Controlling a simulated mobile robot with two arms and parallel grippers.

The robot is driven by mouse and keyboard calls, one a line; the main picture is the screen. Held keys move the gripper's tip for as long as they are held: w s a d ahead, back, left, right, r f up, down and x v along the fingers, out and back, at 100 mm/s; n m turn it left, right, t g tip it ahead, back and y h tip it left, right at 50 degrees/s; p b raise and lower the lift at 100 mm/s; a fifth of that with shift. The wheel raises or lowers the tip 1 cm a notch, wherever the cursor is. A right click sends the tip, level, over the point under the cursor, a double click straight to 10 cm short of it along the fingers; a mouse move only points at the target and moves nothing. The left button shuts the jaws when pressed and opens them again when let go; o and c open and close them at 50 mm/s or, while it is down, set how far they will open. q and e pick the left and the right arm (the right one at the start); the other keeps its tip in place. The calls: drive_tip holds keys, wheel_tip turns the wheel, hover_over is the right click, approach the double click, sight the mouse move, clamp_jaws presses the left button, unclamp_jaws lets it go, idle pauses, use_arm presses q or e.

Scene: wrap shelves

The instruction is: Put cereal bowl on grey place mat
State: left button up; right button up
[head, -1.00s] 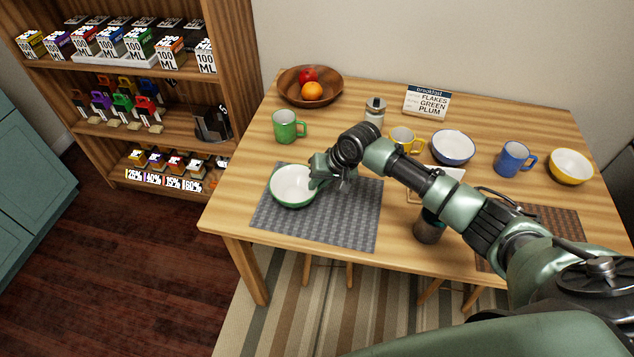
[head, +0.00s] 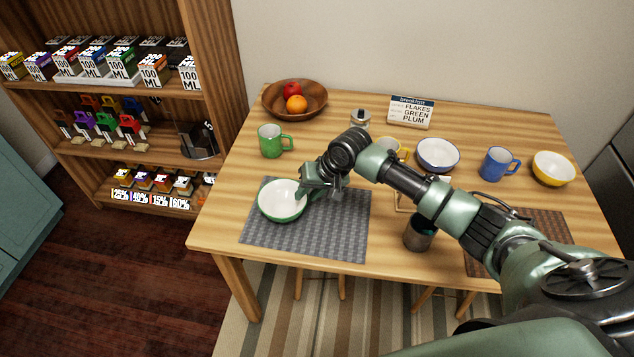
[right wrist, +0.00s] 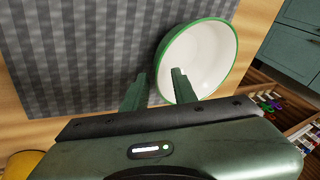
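The cereal bowl (head: 283,201), white inside with a green rim, sits upright on the left part of the grey place mat (head: 335,225). My right gripper (head: 303,193) is at the bowl's right rim. In the right wrist view the bowl (right wrist: 205,55) also rests over the mat (right wrist: 75,50). There the two fingers of the right gripper (right wrist: 158,88) stand apart, one over the bowl's inside and one outside, with the rim between them. The fingers look clear of the thin rim. My left gripper is not in view.
A green mug (head: 270,141) and a fruit bowl (head: 293,101) stand behind the mat. A dark cup (head: 418,234) stands right of it, under my right forearm. A yellow mug, blue bowl (head: 437,153), blue mug (head: 496,163) and yellow bowl (head: 553,168) stand farther right.

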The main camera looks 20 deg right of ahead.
drive_tip(key=v, duration=0.9)
drive_tip(key=shift+r, duration=0.4)
